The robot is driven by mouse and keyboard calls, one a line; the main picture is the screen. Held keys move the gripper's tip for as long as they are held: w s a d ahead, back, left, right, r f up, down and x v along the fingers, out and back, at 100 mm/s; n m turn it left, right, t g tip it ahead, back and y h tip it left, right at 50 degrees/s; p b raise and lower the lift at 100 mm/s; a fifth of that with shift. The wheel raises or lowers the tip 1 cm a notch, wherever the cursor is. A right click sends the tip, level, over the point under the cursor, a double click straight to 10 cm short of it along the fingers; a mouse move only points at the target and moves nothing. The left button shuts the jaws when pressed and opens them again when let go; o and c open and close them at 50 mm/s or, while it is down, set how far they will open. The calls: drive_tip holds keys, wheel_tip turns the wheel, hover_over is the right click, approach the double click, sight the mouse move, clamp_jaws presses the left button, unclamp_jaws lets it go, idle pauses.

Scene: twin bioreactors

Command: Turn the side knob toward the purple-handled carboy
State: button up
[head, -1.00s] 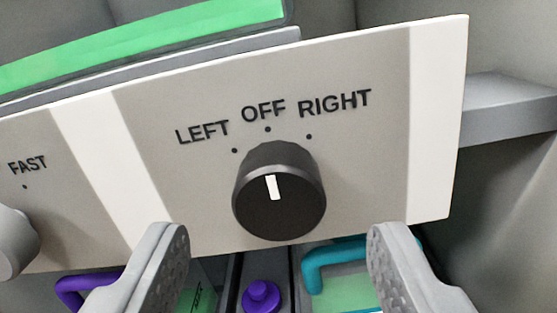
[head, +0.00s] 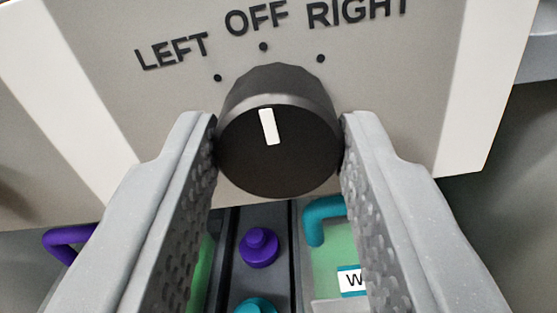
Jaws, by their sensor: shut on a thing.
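The side knob (head: 280,160) is a black round dial on a grey and white panel (head: 400,100), marked LEFT, OFF and RIGHT. Its white pointer line is near upright and points at the OFF dot. My gripper (head: 280,140) is shut on the knob, with one finger on each side of it. The purple handle (head: 68,240) of a carboy shows below the panel at left, under the LEFT side. A teal handle (head: 322,218) shows below at right, partly behind my right finger. Most of both carboys is hidden by the panel and my fingers.
A purple cap (head: 259,247) and a teal cap (head: 256,306) sit in a dark channel between the carboys. A white label with a W (head: 352,281) is on the right carboy. The panel's right edge has open space beyond it.

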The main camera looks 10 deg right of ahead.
drive_tip(key=shift+r+n+p, duration=0.1)
drive_tip(key=shift+n+p, duration=0.2)
drive_tip(key=shift+p, duration=0.2)
drive_tip(key=n+p, duration=0.1)
drive_tip(key=p, duration=0.1)
drive_tip(key=shift+a+r+n+p, duration=0.1)
drive_tip(key=shift+r+n+p, duration=0.05)
drive_tip(key=shift+n+p, duration=0.25)
drive_tip(key=n+p, duration=0.2)
drive_tip(key=p, duration=0.1)
drive_tip(key=shift+n, duration=0.3)
drive_tip(key=shift+f+n+p, duration=0.2)
drive_tip(key=shift+n+p, duration=0.45)
drive_tip(key=shift+n, duration=1.25)
drive_tip(key=o, duration=1)
